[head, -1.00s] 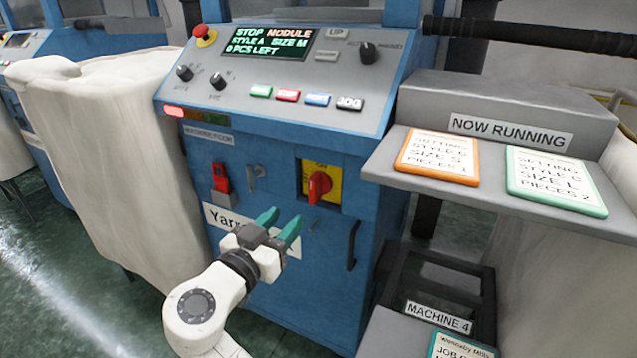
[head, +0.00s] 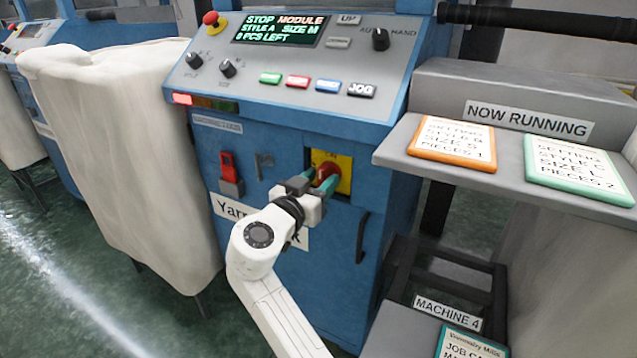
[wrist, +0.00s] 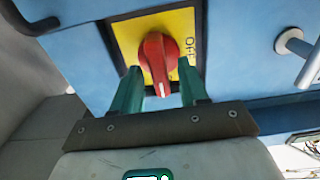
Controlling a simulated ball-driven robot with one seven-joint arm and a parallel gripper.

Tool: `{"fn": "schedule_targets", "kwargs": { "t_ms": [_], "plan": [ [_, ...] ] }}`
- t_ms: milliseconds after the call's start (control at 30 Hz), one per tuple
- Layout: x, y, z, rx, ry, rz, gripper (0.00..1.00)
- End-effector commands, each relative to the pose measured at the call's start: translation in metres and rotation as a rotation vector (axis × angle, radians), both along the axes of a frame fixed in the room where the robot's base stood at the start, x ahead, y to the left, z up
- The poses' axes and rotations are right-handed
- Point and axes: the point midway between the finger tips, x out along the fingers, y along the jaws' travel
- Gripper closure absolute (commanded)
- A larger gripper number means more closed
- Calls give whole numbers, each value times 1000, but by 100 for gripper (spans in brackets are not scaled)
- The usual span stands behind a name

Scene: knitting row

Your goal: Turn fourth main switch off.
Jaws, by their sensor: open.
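The main switch is a red rotary knob (wrist: 160,62) on a yellow plate (wrist: 122,34), set in the blue machine front above the "MACHINE 4" label. In the head view the red knob (head: 326,171) is partly hidden by my gripper. My gripper (wrist: 158,90) is open, its two green fingers on either side of the knob's lower end in the wrist view. Whether the fingers touch the knob I cannot tell. In the head view my gripper (head: 318,184) is right in front of the yellow plate (head: 345,172).
A red lever switch (head: 228,168) and a small metal handle (head: 263,165) are left of the switch. A dark door handle (head: 362,238) is below right. The control panel (head: 290,60) overhangs above. A grey shelf (head: 395,160) with two cards juts out at right.

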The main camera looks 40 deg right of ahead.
Motion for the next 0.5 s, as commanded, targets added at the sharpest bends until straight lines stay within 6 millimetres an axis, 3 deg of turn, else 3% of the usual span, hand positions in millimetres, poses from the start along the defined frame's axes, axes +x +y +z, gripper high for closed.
{"fn": "schedule_targets", "kwargs": {
  "t_ms": [167, 500],
  "plan": [
    [0, 0, 0, 0, 0, 0, 57],
    [0, 0, 0, 0, 0, -1, 90]
  ]
}}
